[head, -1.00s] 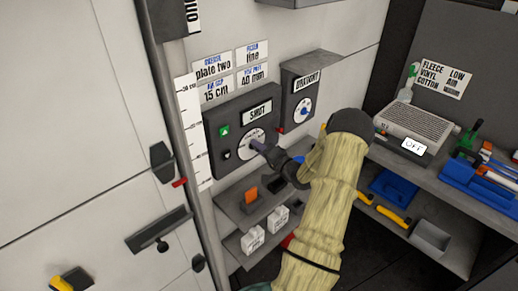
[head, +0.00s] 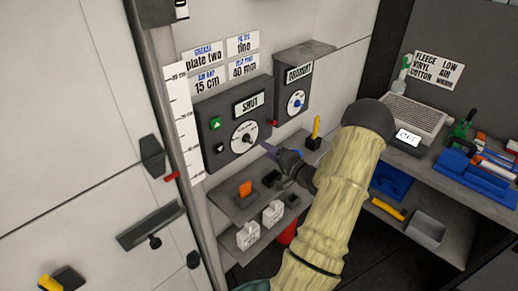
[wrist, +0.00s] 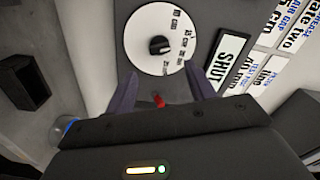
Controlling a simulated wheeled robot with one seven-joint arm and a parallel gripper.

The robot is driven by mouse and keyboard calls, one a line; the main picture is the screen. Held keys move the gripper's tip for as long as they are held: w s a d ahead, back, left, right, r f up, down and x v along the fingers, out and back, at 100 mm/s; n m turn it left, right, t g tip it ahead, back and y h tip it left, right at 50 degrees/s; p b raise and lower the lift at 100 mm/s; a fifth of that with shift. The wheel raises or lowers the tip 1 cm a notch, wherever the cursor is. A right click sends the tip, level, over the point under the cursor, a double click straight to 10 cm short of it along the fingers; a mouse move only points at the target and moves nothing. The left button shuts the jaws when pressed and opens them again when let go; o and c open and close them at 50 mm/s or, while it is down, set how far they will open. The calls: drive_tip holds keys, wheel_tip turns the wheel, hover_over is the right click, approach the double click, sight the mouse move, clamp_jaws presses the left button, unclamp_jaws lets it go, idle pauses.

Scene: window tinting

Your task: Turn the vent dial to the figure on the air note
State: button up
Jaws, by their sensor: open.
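The vent dial (head: 244,136) is a white disc with a black knob on a dark grey panel, under a sign reading SHUT (head: 249,103). It also shows in the wrist view (wrist: 150,22), with small cm figures around its rim; which figure the knob points at is not clear. The air note (head: 207,82), a white card above the panel, reads AIR GAP 15 cm. My gripper (head: 266,149) is open and empty, just off the dial's lower right. In the wrist view its fingers (wrist: 161,90) are apart, with the dial beyond their tips.
A second box with a blue-knobbed dial (head: 296,102) stands to the right. A bench with a grey device (head: 415,113) and blue trays is at the right.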

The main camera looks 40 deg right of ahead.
drive_tip(key=s+b, duration=0.2)
drive_tip(key=s, duration=0.7)
drive_tip(key=shift+d, duration=0.35)
drive_tip(key=shift+a, duration=0.1)
